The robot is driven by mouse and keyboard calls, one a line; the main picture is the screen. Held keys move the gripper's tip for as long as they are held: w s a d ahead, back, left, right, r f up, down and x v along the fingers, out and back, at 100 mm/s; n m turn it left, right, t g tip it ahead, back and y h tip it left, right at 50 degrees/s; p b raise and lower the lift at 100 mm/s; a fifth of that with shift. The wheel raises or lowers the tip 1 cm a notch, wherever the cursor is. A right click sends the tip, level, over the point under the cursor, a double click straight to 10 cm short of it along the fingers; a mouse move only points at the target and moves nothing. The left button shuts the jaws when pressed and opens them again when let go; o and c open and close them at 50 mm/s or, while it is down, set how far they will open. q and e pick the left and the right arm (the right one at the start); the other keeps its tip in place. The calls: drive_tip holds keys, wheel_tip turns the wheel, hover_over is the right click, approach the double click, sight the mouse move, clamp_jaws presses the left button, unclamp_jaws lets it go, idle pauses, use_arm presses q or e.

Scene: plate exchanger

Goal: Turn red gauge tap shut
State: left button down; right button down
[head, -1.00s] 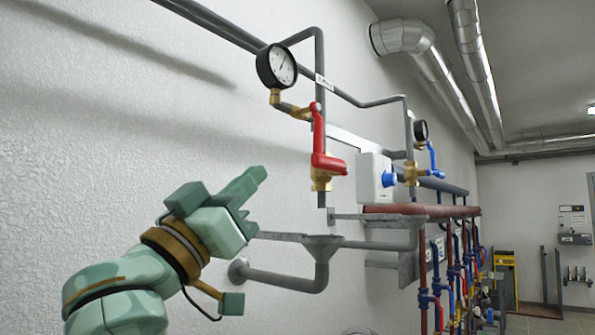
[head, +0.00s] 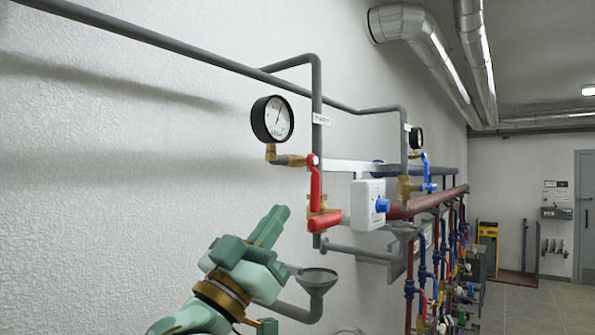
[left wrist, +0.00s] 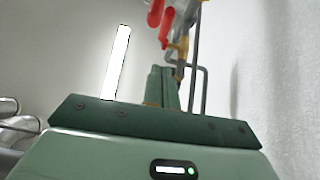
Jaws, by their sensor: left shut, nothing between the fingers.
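The red gauge tap (head: 316,185) is on the brass valve under the left pressure gauge (head: 272,119). In the left wrist view, the shut fingers (left wrist: 162,84) point up toward the red tap (left wrist: 166,24), partly cut off by the top edge.
A white box with a blue knob (head: 368,205) sits right of the tap. Farther right is a blue tap (head: 426,172) under a second gauge (head: 416,138). A grey funnel (head: 317,279) hangs below. The wall (head: 120,200) left of the pipes is bare.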

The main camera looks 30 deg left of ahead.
sight(311, 190)
use_arm(q)
drive_tip(key=w, duration=0.1)
drive_tip(key=w+r+p, duration=0.1)
drive_tip(key=w, duration=0.3)
drive_tip(key=shift+w+d+r, duration=0.1)
drive_tip(key=shift+d+r, duration=0.1)
drive_tip(key=shift+r, duration=0.1)
drive_tip(key=shift+w+p, duration=0.3)
drive_tip(key=shift+w, duration=0.1)
use_arm(e)
wheel_tip(311, 190, up, 3)
